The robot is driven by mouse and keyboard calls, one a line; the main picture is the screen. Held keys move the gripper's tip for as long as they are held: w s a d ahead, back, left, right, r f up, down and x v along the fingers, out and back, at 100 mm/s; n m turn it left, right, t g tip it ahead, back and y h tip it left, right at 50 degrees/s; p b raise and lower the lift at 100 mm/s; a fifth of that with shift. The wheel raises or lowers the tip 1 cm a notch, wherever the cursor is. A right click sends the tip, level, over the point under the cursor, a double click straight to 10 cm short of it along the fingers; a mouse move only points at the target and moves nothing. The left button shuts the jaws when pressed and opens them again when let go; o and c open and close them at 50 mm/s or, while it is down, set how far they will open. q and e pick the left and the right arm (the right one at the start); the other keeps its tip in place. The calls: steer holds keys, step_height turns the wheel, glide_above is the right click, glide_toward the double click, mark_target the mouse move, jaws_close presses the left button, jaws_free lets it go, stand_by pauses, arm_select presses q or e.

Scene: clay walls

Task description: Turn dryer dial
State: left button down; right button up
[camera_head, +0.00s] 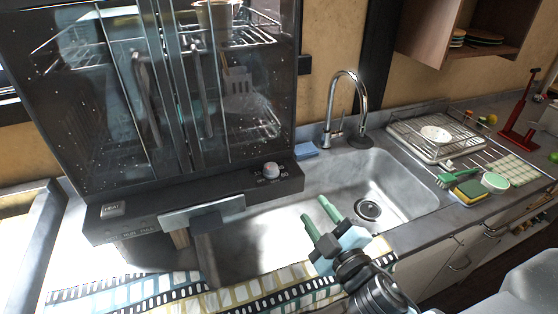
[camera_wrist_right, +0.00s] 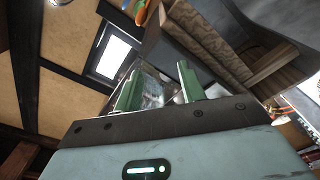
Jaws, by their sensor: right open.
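The dish dryer (camera_head: 130,95) is a dark cabinet with clear doors at the left, standing by the sink. Its dial (camera_head: 271,170) is a small pale round knob on the right end of the dark front panel, with small markings around it. My right gripper (camera_head: 316,211) is over the sink basin, below and to the right of the dial and apart from it. Its green fingers are spread and empty; they also show in the right wrist view (camera_wrist_right: 158,88), where the dial cannot be made out. My left gripper is not in view.
The steel sink (camera_head: 400,185) and its tall tap (camera_head: 337,105) are right of the dryer. A drying rack (camera_head: 440,132) and a yellow-green sponge (camera_head: 470,191) lie farther right. A patterned towel (camera_head: 140,295) lies along the front.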

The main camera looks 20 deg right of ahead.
steer(key=w+a+r+n+y, duration=0.2)
steer(key=a+r+n+y, duration=0.6)
steer(key=r+n+y, duration=0.5)
steer(key=n+g+h+p, duration=0.1)
steer(key=n+g+h, duration=0.9)
steer(key=n, duration=1.1)
glide_toward(272, 166)
steer(key=w+d+g+y, duration=0.1)
steer(key=w+g+y, duration=0.1)
steer(key=x, duration=0.6)
steer(key=shift+w+f, duration=0.15)
steer(key=shift+f, duration=0.1)
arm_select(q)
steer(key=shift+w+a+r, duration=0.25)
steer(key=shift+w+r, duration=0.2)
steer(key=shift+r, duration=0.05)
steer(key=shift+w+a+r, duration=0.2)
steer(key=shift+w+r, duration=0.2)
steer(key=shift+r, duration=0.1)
arm_select(e)
steer(key=shift+x, duration=0.8)
